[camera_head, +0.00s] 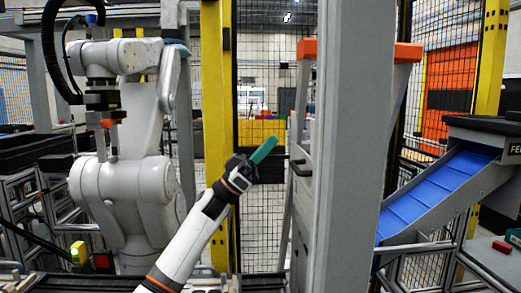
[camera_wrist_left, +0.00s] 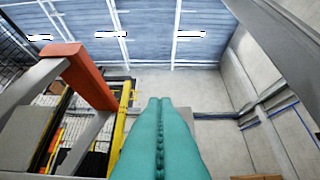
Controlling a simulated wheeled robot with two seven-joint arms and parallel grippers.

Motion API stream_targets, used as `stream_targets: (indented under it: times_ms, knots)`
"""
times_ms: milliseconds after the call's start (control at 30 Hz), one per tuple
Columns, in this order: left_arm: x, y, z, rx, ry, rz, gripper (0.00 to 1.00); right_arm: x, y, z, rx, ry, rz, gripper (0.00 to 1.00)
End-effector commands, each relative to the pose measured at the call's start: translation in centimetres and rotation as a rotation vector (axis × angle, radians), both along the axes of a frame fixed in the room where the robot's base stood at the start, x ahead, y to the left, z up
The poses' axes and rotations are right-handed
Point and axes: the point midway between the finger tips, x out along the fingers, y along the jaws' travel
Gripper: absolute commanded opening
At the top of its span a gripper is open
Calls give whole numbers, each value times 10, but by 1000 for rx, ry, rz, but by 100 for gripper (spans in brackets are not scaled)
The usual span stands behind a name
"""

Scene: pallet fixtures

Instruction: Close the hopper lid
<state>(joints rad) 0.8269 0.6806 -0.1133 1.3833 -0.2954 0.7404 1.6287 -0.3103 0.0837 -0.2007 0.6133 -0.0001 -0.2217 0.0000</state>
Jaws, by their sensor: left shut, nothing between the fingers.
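My left gripper (camera_head: 264,150) is raised in the middle of the head view, its teal fingers shut and empty, pointing up and right. In the left wrist view the closed fingers (camera_wrist_left: 160,135) point toward the ceiling and far wall, with nothing between them. A tall grey upright structure (camera_head: 345,150) stands just right of the gripper, with a dark handle (camera_head: 300,167) on its left side. The fingertips appear apart from the handle. I cannot tell for sure which part is the hopper lid. My right gripper is out of view.
An orange-capped grey frame (camera_head: 307,49) stands behind the gripper; the orange cap also shows in the left wrist view (camera_wrist_left: 82,75). A white robot arm (camera_head: 125,195) stands at left. A yellow post (camera_head: 214,120) and mesh fence are behind. A blue chute (camera_head: 435,195) slopes at right.

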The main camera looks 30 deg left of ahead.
Motion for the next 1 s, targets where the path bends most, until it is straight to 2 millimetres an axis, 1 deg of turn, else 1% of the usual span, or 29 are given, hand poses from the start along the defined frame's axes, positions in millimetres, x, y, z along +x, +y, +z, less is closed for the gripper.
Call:
stream_targets:
  times_ms: [33,200,233,333,500,667,1000]
  knots:
    - [5,-7,15,-2,-2,-3,0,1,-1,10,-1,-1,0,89]
    - [19,-26,40,-3,-1,-3,0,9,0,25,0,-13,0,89]
    - [22,-30,42,-2,0,-3,0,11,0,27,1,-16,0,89]
    - [32,-42,39,-3,2,-2,0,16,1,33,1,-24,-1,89]
    - [41,-54,38,-2,2,0,0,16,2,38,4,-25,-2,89]
    - [43,-57,37,-1,1,0,0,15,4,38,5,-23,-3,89]
    - [44,-57,37,3,3,1,0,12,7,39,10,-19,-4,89]
